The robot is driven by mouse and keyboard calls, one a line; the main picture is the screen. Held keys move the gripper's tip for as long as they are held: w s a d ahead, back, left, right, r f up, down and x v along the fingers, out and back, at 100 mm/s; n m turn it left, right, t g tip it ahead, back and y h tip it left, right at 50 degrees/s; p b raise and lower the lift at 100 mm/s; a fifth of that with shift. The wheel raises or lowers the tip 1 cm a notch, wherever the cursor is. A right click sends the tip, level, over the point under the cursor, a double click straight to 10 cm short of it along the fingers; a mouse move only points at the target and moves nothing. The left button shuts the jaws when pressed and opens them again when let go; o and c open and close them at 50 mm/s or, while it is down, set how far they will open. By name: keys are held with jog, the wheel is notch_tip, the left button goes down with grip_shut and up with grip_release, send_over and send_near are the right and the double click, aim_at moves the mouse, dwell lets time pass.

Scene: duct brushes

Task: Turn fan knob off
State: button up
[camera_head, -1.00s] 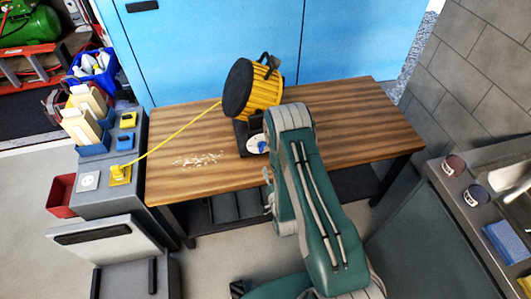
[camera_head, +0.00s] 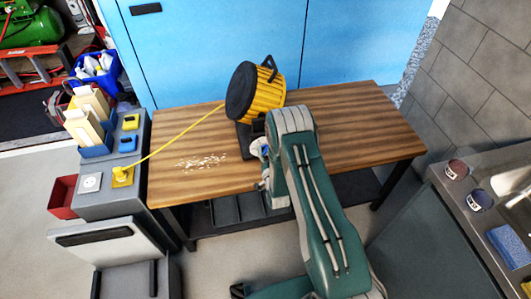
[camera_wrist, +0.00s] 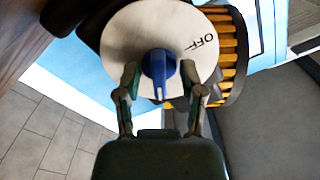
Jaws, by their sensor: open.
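The yellow and black fan (camera_head: 262,92) stands on the wooden table (camera_head: 350,120), its round dark face turned left. Its white dial (camera_head: 255,148) is partly hidden behind my arm in the head view. In the wrist view the white dial (camera_wrist: 120,40) fills the upper middle, with "OFF" printed at its upper right. The blue fan knob (camera_wrist: 158,68) sits at its centre, its pointer toward the bottom of the picture, away from "OFF". My gripper (camera_wrist: 160,80) is open, one finger on each side of the knob. I cannot tell whether the fingers touch it.
A yellow cord (camera_head: 180,140) runs from the fan to a yellow plug (camera_head: 121,175) on the grey cabinet at left. White debris (camera_head: 202,161) lies on the table left of the fan. The table's right part is clear. A grey counter (camera_head: 440,180) stands at right.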

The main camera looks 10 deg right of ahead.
jog(key=shift+c, duration=0.3)
grip_shut()
